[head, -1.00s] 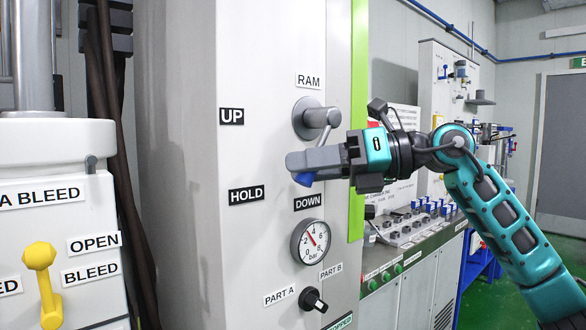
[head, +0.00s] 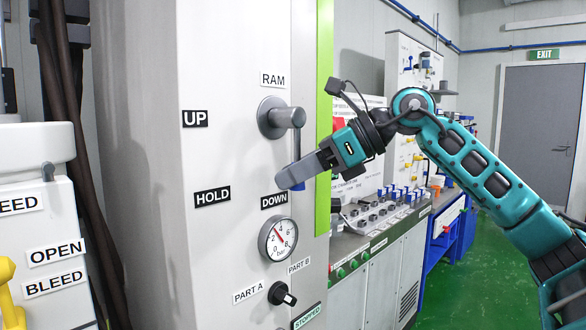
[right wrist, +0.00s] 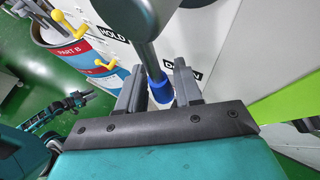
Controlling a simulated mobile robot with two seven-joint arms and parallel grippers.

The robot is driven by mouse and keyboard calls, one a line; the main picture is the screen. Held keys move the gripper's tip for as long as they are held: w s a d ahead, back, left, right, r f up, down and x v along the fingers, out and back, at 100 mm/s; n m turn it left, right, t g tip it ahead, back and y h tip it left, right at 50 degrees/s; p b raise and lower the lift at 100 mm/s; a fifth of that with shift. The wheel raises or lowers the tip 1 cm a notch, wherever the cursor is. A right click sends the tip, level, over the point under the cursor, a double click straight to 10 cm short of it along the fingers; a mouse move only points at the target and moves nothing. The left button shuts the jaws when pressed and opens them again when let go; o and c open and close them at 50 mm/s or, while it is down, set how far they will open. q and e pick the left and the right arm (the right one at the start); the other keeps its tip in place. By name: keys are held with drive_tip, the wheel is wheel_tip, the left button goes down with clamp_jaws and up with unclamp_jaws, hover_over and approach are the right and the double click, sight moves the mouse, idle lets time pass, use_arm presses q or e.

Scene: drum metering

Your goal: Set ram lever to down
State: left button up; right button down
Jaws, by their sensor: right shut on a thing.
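The ram lever (head: 298,144) is a grey handle with a blue tip on a round hub under the RAM label. It hangs about straight down toward the DOWN label (head: 274,200). My right gripper (head: 292,180) is shut on the lever's lower end; in the head view it hides part of the tip. In the right wrist view the lever's blue end (right wrist: 162,90) sits between the two fingers of my right gripper (right wrist: 160,86). My left gripper does not show in the head view; teal and dark parts of my left arm seem to show at the wrist view's left.
A pressure gauge (head: 278,240) and a black PART A/PART B knob (head: 282,293) sit below the lever. UP and HOLD labels are at its left. A bench with valves (head: 385,210) stands to the right. Green floor (head: 450,285) is free farther right.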

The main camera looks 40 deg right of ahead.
idle(0.4)
drive_tip(key=c, duration=0.8)
unclamp_jaws()
drive_tip(key=shift+s+d, duration=0.15)
drive_tip(key=shift+d, duration=0.05)
drive_tip(key=b+v, duration=0.3)
drive_tip(key=v, duration=0.9)
drive_tip(key=shift+s+r, duration=0.2)
drive_tip(key=shift+r, duration=0.1)
